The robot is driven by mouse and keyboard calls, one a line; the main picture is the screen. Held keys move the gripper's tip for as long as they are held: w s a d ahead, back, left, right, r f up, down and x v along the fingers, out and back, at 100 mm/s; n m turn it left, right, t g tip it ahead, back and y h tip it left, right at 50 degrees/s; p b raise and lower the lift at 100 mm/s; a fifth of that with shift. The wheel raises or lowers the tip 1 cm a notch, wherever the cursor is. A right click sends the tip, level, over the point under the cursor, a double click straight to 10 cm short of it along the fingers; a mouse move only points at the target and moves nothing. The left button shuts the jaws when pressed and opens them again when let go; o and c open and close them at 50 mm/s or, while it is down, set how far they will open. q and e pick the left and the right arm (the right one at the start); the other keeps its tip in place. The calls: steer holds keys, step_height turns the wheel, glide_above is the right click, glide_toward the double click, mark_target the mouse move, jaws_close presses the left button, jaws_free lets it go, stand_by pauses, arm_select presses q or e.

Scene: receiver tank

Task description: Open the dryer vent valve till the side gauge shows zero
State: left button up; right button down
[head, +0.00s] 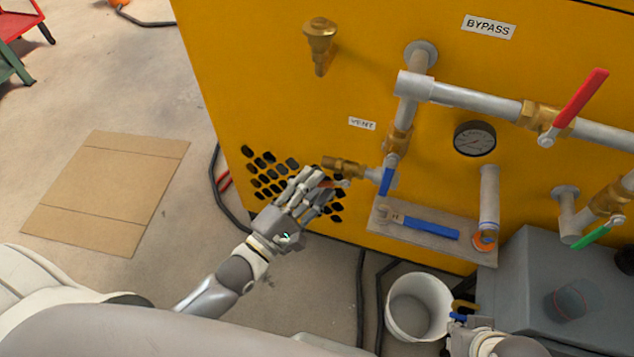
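The yellow dryer cabinet carries a small VENT label (362,123). Below the label a brass vent valve (343,165) sticks out to the left from the pipework. A small reddish lever shows under it, partly hidden by my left gripper (326,186). The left fingertips are at this lever, just below the brass body; I cannot tell whether they grip it. A round dark-rimmed gauge (474,138) sits right of the vertical pipe; its needle is too small to read. My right gripper (462,314) is partly in view at the bottom, beside the bucket, its fingers unclear.
A blue-handled valve (387,180) is close right of the vent valve. A red lever (580,101) and a green lever (592,235) are further right. A shelf (387,226) holds a blue-handled wrench (430,228). A white bucket (417,307) stands below. Cardboard (107,190) lies on the floor.

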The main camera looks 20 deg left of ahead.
arm_select(q)
steer(key=shift+w+d+r, duration=0.1)
steer(key=shift+w+d, duration=0.1)
steer(key=shift+w, duration=0.3)
jaws_close()
